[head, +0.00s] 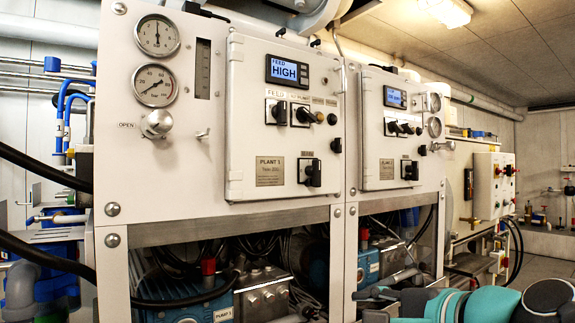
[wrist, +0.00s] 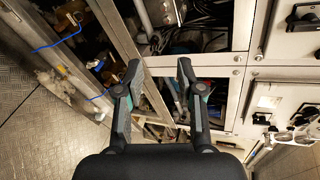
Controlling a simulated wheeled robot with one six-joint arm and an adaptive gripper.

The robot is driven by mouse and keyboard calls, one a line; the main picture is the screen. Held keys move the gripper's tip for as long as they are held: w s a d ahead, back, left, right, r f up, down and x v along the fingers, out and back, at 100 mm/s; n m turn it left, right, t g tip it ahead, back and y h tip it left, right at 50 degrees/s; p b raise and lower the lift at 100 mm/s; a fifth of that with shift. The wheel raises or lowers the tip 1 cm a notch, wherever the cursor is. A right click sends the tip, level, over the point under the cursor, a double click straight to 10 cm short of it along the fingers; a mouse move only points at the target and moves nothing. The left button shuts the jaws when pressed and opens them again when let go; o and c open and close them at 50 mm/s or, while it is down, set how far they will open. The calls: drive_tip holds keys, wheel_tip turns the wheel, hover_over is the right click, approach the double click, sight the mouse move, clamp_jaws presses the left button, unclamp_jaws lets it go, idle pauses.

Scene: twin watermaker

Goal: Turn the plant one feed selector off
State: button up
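The plant one panel (head: 284,125) is a white box front at the middle left of the head view. Its small display (head: 287,71) reads FEED HIGH. Below the word FEED, the feed selector (head: 276,112) is a black knob on a pale plate. A second black knob (head: 304,115) sits just right of it. The exact pointing of the feed knob is too small to tell. My gripper (wrist: 159,66) is open and empty in the wrist view, with its two dark fingers well apart. It touches no knob. The feed selector cannot be made out in the wrist view.
A similar second panel (head: 391,130) stands to the right. Another black knob (head: 311,173) sits low on the first panel. Gauges (head: 157,35) and a round valve knob (head: 157,124) are at left. Open frame bays with pumps (head: 193,300) lie below. My teal arm shows at bottom right.

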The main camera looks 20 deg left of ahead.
drive_tip(key=w+a+r+m+t+y+b, duration=0.15)
drive_tip(key=r+m, duration=0.25)
drive_tip(key=r, duration=0.4)
drive_tip(key=w+a+r+m+t+y, duration=0.1)
drive_tip(key=a+r+m+y, duration=0.25)
drive_tip(key=r, duration=0.35)
drive_tip(key=m+t+y, duration=0.2)
drive_tip(key=m, duration=0.5)
approach(285, 109)
drive_tip(key=p+x, duration=0.2)
drive_tip(key=x, duration=0.7)
drive_tip(key=shift+w+a+r+p, duration=0.15)
drive_tip(key=shift+a+p, duration=0.05)
drive_tip(key=shift+p, duration=0.1)
drive_tip(key=shift+n, duration=0.25)
clamp_jaws()
